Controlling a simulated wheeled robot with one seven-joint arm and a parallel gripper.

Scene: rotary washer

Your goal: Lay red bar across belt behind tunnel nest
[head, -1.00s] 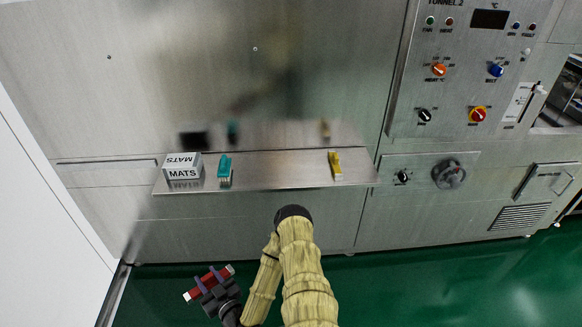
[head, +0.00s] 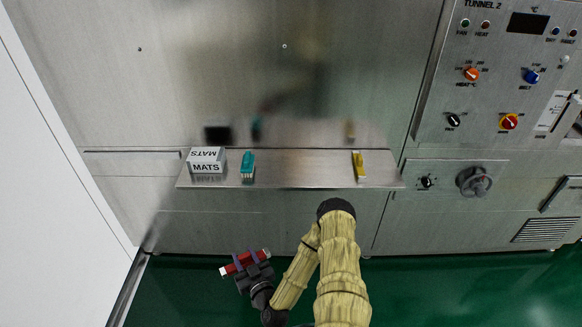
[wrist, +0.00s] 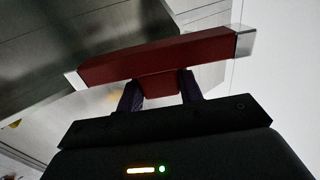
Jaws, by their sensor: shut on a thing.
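The red bar (head: 240,264) has pale silver ends and is held in my gripper (head: 250,262), low at the left in the head view, above the green floor. In the wrist view the red bar (wrist: 160,58) lies across in front of the two dark fingers (wrist: 160,90), which are shut on a red part at its middle. The bar is tilted slightly, its right end higher in both views. The belt and the tunnel nest do not show in these frames.
A steel shelf (head: 310,170) on the steel wall holds a MATS box (head: 206,160), a teal brush-like item (head: 247,167) and a yellow item (head: 359,166). A control panel (head: 510,70) and a handwheel (head: 474,182) are at right. A white wall (head: 50,200) stands close at left.

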